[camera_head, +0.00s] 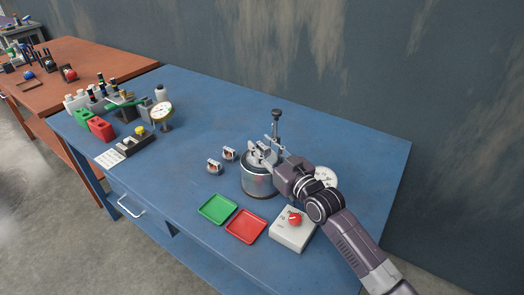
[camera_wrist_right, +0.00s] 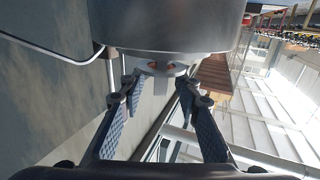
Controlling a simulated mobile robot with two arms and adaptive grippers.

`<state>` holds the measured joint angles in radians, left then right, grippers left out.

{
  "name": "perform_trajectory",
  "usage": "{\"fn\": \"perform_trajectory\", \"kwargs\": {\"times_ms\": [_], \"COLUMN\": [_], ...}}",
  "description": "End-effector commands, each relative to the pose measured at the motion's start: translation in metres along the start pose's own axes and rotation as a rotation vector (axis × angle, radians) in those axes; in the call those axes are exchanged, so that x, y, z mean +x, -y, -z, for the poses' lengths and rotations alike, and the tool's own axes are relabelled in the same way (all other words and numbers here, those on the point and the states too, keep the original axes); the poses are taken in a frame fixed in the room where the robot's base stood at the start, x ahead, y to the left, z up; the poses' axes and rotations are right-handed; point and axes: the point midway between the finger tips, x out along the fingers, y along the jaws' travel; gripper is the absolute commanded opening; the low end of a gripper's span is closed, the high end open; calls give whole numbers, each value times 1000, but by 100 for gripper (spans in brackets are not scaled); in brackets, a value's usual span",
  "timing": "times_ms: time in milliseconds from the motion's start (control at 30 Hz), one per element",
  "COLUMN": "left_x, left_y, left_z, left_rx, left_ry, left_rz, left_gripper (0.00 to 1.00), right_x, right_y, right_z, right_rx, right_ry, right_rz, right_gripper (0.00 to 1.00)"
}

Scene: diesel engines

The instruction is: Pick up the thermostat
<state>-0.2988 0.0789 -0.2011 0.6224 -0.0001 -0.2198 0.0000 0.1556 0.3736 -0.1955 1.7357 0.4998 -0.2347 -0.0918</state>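My right gripper (camera_head: 262,153) is over the top of a metal pot (camera_head: 259,184) in the head view. In the right wrist view its two fingers (camera_wrist_right: 158,88) stand apart, on either side of a small pale flanged part with a copper-coloured centre (camera_wrist_right: 162,67), which looks like a thermostat. I cannot tell whether the fingertips touch it. A large grey cylindrical surface (camera_wrist_right: 180,22) fills the top of that view. Two small silver thermostats with reddish middles, one nearer (camera_head: 214,168) and one farther (camera_head: 229,153), sit on the blue table left of the pot. My left gripper is not in view.
A black stand post (camera_head: 276,128) rises behind the pot. A green tray (camera_head: 217,209), a red tray (camera_head: 246,226), a white box with a red knob (camera_head: 292,229) and a white dial (camera_head: 326,176) are near. Gauge (camera_head: 162,114) and bottles crowd the blue table's (camera_head: 215,105) left end.

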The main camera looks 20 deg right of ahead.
Motion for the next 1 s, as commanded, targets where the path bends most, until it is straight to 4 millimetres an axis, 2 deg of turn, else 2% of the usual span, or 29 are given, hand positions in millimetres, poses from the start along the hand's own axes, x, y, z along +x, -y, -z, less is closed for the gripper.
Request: {"fn": "perform_trajectory", "kwargs": {"times_ms": [233,533,1000], "left_x": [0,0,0], "left_y": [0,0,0], "left_z": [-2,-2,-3], "left_rx": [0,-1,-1], "left_ry": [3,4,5], "left_rz": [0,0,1], "left_gripper": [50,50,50], "right_x": [3,2,2], "right_y": [0,0,0], "right_z": [0,0,4], "right_rx": [0,0,0], "right_ry": [0,0,-2], "right_rz": [1,0,0], "right_gripper": [30,0,0]}}
